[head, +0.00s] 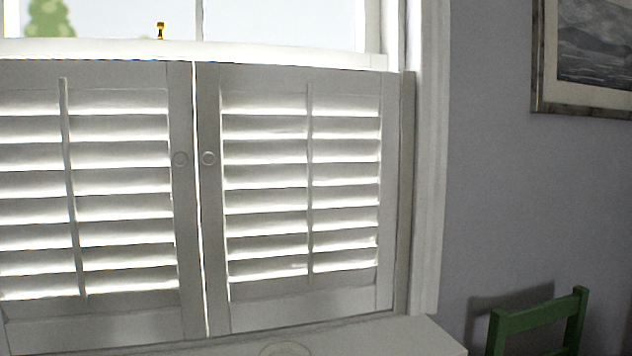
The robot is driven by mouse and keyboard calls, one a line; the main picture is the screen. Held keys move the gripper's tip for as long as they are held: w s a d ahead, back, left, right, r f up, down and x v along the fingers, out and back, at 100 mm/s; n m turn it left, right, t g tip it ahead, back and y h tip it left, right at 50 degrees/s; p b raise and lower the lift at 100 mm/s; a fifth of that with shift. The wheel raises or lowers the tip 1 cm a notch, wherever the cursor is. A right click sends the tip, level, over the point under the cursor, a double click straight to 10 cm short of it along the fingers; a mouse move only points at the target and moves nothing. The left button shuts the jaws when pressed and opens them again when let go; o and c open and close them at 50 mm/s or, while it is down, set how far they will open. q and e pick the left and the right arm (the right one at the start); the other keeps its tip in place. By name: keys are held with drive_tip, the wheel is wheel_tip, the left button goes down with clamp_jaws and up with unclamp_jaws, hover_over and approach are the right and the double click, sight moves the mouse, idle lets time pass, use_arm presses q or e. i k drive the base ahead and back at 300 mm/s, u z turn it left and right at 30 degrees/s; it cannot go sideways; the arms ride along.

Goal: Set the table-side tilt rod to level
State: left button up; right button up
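A pair of white louvred shutter panels covers the lower window. The left panel's tilt rod (70,180) runs vertically in front of its slats (125,209). The right panel's tilt rod (310,180) runs down the middle of its slats (268,202), on the side nearer the green chair. The slats in both panels stand partly open, with bright light between them, at similar-looking angles; their exact tilt is hard to tell. No table is clearly seen, so I cannot tell for sure which rod is table-side. Neither of my grippers is in view.
A white ledge (420,338) and a pale round object (286,349) are at the bottom. A green chair (535,316) stands lower right. A framed picture (540,105) hangs on the grey wall.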

sight(357, 113)
drive_tip(key=u, duration=0.05)
drive_tip(key=i, duration=0.55)
drive_tip(key=z, duration=1.75)
drive_tip(key=k, duration=0.25)
